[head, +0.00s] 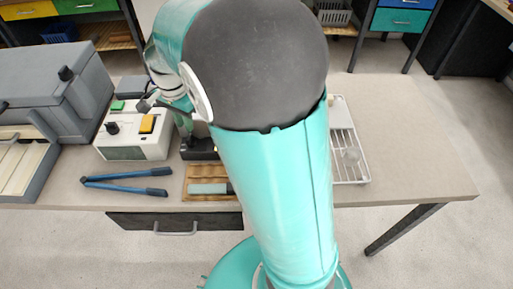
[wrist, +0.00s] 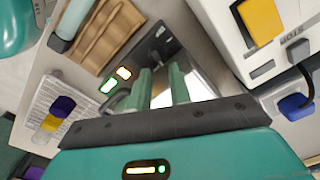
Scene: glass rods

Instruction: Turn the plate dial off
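A small dark plate unit (wrist: 160,40) lies below my gripper in the wrist view, with a shiny top and lit green and orange displays (wrist: 116,79) on its front. A dark rounded part (wrist: 118,101), possibly its dial, shows beside the left finger, partly hidden. In the head view the unit's dark front (head: 199,154) shows just left of my arm, which hides the rest. My gripper (wrist: 160,76) has its two green fingers apart, with nothing seen between them. They overlap the unit in the picture; I cannot tell whether they touch it.
A white box (head: 133,137) with a yellow switch and dark knob stands left of the unit. Blue-handled tongs (head: 128,183) and a wooden rack (head: 198,174) lie in front. A grey machine (head: 60,85) fills the left.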

